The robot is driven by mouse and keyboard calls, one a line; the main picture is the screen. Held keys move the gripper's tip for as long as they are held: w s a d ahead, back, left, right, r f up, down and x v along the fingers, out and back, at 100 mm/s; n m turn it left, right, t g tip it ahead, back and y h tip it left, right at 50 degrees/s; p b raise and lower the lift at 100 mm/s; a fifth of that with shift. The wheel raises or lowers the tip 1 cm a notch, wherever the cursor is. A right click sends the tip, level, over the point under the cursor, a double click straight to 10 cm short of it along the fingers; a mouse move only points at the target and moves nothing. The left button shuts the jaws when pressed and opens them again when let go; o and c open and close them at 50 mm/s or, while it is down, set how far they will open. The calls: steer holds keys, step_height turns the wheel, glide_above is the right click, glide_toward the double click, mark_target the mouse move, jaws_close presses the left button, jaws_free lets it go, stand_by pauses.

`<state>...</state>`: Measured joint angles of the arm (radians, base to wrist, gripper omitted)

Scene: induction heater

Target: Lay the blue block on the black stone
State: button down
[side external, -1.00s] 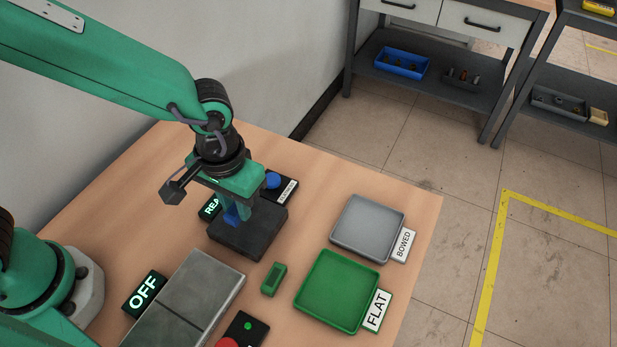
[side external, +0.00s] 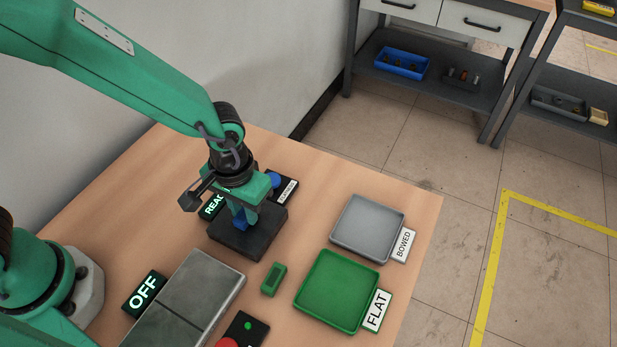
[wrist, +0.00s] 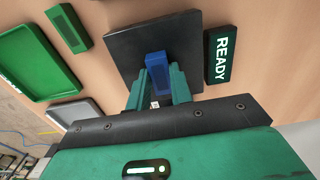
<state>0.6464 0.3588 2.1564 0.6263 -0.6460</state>
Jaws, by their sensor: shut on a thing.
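The black stone (side external: 263,236) is a dark flat square slab on the wooden table. It also shows in the wrist view (wrist: 125,48). The blue block (side external: 240,218) is small and oblong, and is over the stone's top. In the wrist view, the block (wrist: 157,66) sits between the green fingers, with the stone behind it. My gripper (side external: 244,216) is shut on the block and points down over the stone. I cannot tell whether the block's underside touches the stone. The fingers partly hide the block in the side view.
A lit READY sign (side external: 212,208) and a dark box with a blue button (side external: 273,180) stand just behind the stone. A metal plate (side external: 200,285) is in front.

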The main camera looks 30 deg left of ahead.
steer(key=shift+f, duration=0.1)
steer(key=c, duration=1.3)
jaws_free()
steer(key=shift+o, duration=0.2)
step_height(320, 180, up, 12)
steer(key=shift+a, duration=0.1)
steer(key=s+a+r+t, duration=0.2)
steer(key=s+a+r, duration=0.1)
steer(key=a, duration=0.8)
steer(key=s+a+r+t, duration=0.3)
steer(key=a+r, duration=0.3)
steer(key=a, duration=0.5)
steer(key=shift+s+t, duration=0.3)
steer(key=shift+s, duration=0.25)
